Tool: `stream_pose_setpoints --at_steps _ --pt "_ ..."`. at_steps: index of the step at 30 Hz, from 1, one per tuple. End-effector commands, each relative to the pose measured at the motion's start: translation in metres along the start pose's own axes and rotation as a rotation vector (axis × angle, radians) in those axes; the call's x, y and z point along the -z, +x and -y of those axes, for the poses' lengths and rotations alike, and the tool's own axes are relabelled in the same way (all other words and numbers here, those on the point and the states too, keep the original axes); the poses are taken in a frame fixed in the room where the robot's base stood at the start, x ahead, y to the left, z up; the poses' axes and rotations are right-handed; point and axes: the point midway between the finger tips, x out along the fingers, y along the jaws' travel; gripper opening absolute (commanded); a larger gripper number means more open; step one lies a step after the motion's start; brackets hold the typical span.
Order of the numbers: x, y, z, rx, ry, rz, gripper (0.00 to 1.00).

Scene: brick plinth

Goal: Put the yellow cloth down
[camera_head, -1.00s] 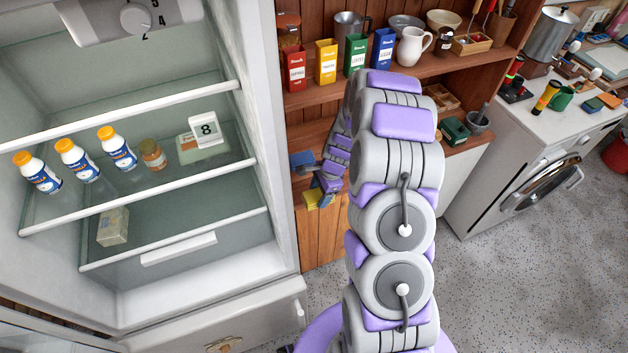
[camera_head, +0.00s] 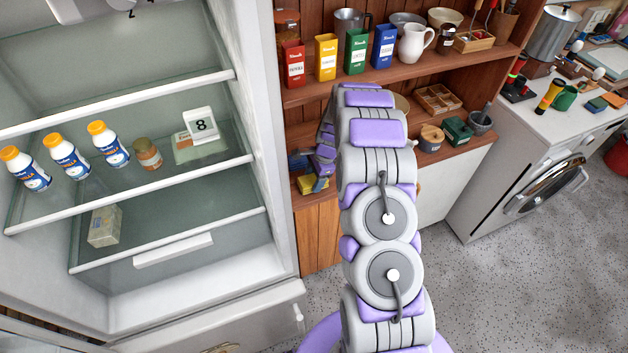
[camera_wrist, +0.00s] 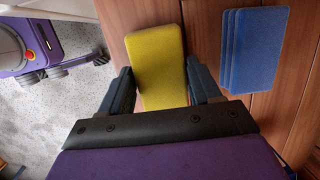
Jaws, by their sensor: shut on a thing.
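The yellow cloth (camera_wrist: 158,50) is a flat, rounded rectangle between the two fingers of my gripper (camera_wrist: 160,76) in the wrist view. My gripper is shut on its near part, and the far part sticks out beyond the fingertips. In the head view the yellow cloth (camera_head: 306,185) shows at the front edge of the lower wooden shelf, left of my arm. My gripper (camera_head: 321,181) is partly hidden there by my arm. I cannot tell whether the cloth touches the shelf.
A stack of blue cloths (camera_wrist: 252,50) lies on wood right of the yellow cloth, a small gap away. Boxes and a white jug (camera_head: 413,45) stand on the shelf above. The open fridge (camera_head: 265,150) is at the left, the washing machine (camera_head: 535,165) at the right.

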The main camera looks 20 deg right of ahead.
Motion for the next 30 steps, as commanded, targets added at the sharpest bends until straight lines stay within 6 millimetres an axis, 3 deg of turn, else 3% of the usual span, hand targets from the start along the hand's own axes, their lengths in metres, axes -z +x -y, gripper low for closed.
stream_pose_setpoints --at_steps 9,10,18,30 --pt "0.0010 0.0035 0.0001 0.002 0.000 -0.001 0.39" --pt "0.0011 0.0035 0.0002 0.002 0.000 -0.001 0.65" --pt "0.0011 0.0035 0.0001 0.002 0.000 -0.001 0.89" --pt "0.0009 -0.0049 0.0003 0.003 0.000 -0.002 0.89"
